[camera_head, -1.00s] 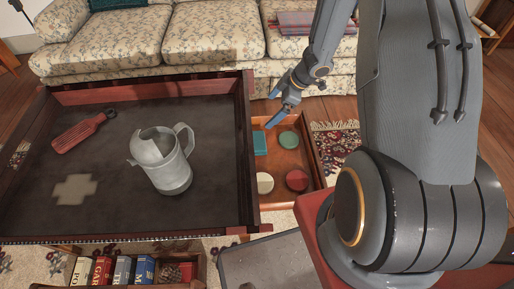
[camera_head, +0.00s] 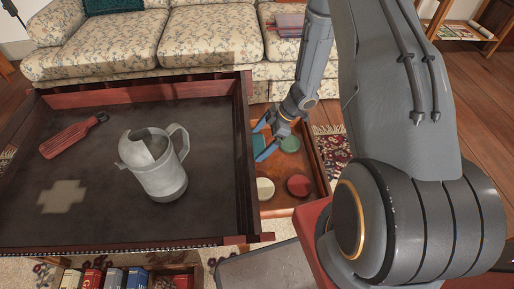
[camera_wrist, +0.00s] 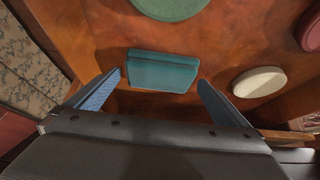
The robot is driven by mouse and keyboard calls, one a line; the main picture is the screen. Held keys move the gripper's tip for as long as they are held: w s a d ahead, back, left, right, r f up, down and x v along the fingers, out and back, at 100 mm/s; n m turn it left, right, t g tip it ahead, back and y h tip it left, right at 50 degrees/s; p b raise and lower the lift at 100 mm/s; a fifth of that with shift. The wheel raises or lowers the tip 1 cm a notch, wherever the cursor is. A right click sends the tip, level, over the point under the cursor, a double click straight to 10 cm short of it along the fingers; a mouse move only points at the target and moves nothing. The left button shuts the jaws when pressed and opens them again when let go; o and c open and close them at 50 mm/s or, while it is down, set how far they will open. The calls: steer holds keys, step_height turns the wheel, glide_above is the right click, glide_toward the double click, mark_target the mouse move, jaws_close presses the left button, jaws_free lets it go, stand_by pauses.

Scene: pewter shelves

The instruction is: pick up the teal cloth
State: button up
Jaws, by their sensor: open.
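The teal cloth (camera_wrist: 162,72) is a small folded rectangle lying on the wooden floor of a low drawer or tray. In the wrist view it lies ahead of my gripper (camera_wrist: 163,97), roughly centred between the two blue fingers. The fingers are open with nothing between their tips, and the cloth looks a little beyond them. In the head view my gripper (camera_head: 267,145) hangs over the drawer and mostly covers the cloth, of which only a small teal part shows.
Near the cloth are a green disc (camera_wrist: 170,6), a cream disc (camera_wrist: 259,82) and a red disc (camera_wrist: 311,33). The wooden drawer (camera_head: 318,160) has raised walls. Left of it, a large dark tray (camera_head: 100,225) holds a metal pitcher (camera_head: 160,174) and a red brush (camera_head: 68,138). A floral sofa (camera_head: 212,45) stands behind.

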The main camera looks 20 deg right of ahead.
mark_target(261, 144)
steer(key=shift+f, duration=0.1)
steer(key=c, duration=0.9)
steer(key=shift+c, duration=0.2)
steer(key=shift+d+r+p, duration=0.1)
steer(key=shift+r+p, duration=0.2)
steer(key=shift+r, duration=0.1)
step_height(261, 144, up, 11)
steer(key=p, duration=0.3)
steer(key=s+d, duration=0.1)
steer(key=d, duration=0.5)
steer(key=s+d+p, duration=0.1)
steer(key=d, duration=0.6)
steer(key=s+d+p, duration=0.1)
steer(key=s+d, duration=0.1)
steer(key=d, duration=0.4)
steer(key=shift+d+f, duration=0.15)
steer(key=shift+d, duration=0.05)
steer(key=shift+w, duration=0.1)
steer(key=shift+o, duration=1.1)
steer(key=shift+c, duration=0.6)
